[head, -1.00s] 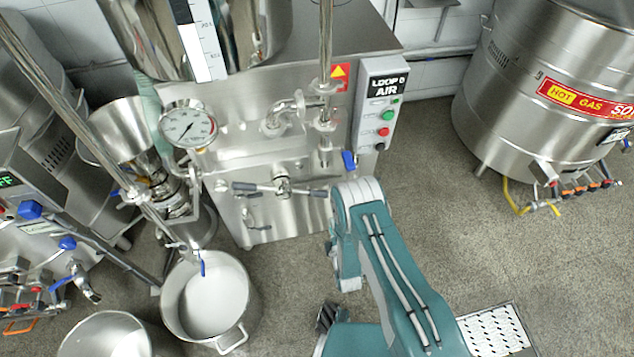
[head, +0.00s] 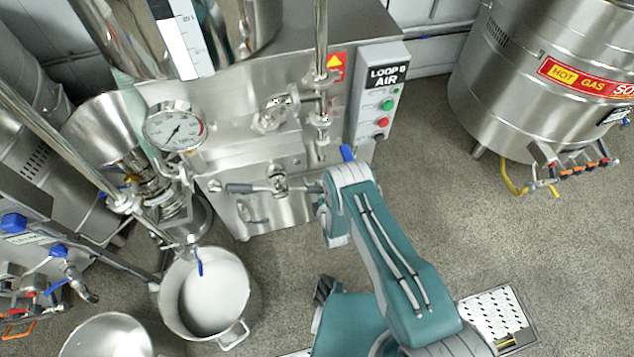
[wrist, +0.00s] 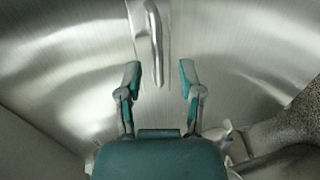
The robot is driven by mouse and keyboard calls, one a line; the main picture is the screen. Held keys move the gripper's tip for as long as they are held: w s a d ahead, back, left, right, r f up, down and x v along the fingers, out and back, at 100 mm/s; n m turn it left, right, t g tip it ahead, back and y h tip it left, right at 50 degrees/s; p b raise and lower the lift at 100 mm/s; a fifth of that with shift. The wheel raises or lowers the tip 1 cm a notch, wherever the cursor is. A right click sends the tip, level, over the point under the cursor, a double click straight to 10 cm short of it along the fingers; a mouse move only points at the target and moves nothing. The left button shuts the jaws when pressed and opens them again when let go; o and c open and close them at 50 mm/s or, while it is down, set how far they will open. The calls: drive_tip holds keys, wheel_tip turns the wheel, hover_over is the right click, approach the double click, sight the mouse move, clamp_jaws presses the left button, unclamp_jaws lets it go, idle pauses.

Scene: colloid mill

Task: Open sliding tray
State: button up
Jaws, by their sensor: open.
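The brushed steel front panel (head: 285,213) of the machine has a small curved handle (head: 247,213) low on its left side in the head view. I cannot tell from the picture whether this panel is the tray's front. In the wrist view, a bar handle (wrist: 155,45) stands upright in the picture on a shiny steel surface (wrist: 75,75). My gripper (wrist: 159,80) is open and empty, its two fingers apart below the handle. The handle's lower end reaches into the gap between the fingertips, untouched.
A valve with a long handle (head: 240,188) crosses the machine front above the panel. A steel pot (head: 248,290) stands on the floor at lower left. A large gas kettle (head: 500,95) stands at right. The floor between machine and kettle is clear.

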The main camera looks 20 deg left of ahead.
drive_tip(key=shift+x, duration=1.5)
drive_tip(key=shift+c, duration=0.3)
clamp_jaws()
drive_tip(key=shift+s, duration=0.1)
